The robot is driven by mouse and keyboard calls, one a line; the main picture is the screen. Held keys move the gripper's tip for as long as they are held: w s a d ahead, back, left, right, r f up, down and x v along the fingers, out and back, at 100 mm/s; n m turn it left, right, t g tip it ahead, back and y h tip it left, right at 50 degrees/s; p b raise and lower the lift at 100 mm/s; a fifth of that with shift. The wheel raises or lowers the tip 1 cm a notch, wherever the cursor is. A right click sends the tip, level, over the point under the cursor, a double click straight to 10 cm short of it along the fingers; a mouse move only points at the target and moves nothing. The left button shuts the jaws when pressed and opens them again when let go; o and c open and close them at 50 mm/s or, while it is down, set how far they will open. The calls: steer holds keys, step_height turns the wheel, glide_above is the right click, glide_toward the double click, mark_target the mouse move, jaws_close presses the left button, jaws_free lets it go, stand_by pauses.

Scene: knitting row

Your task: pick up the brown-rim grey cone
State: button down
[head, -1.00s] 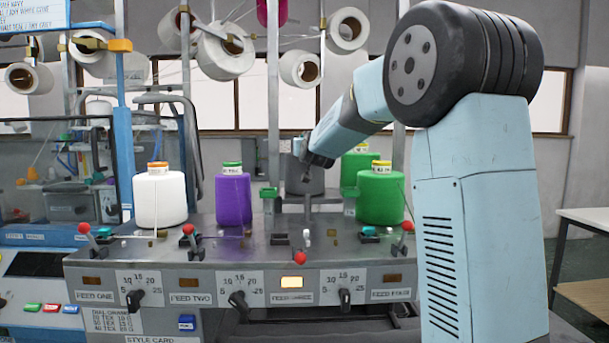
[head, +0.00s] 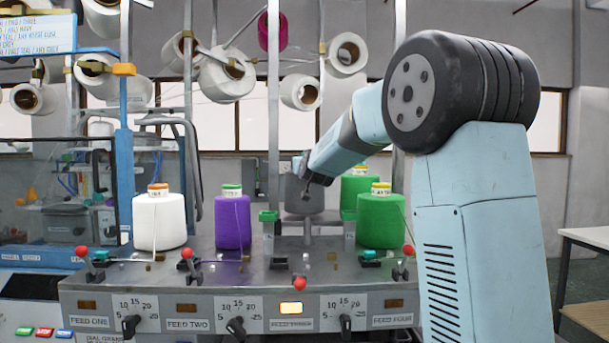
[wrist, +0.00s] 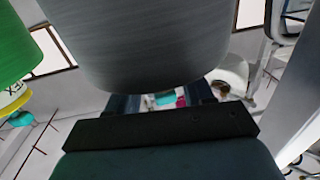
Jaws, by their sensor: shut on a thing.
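A grey cone (head: 306,200) is in the head view, above the third feed of the machine. It hangs clear of the deck, with an upright grey post (head: 307,229) below it. My gripper (head: 305,176) is shut on its upper end, and my arm reaches in from the right. In the wrist view the grey cone (wrist: 140,45) fills the upper middle, its end between my gripper's fingers (wrist: 163,100). The brown rim is hidden in both views.
A white cone (head: 159,222) and a purple cone (head: 232,222) stand to the left. Two green cones stand close on the right, the nearer one (head: 380,222) in front. Red-knobbed levers line the deck's front edge (head: 245,280).

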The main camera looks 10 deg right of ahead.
step_height(320, 180, up, 6)
steer(key=shift+r, duration=1.4)
steer(key=shift+d, duration=0.1)
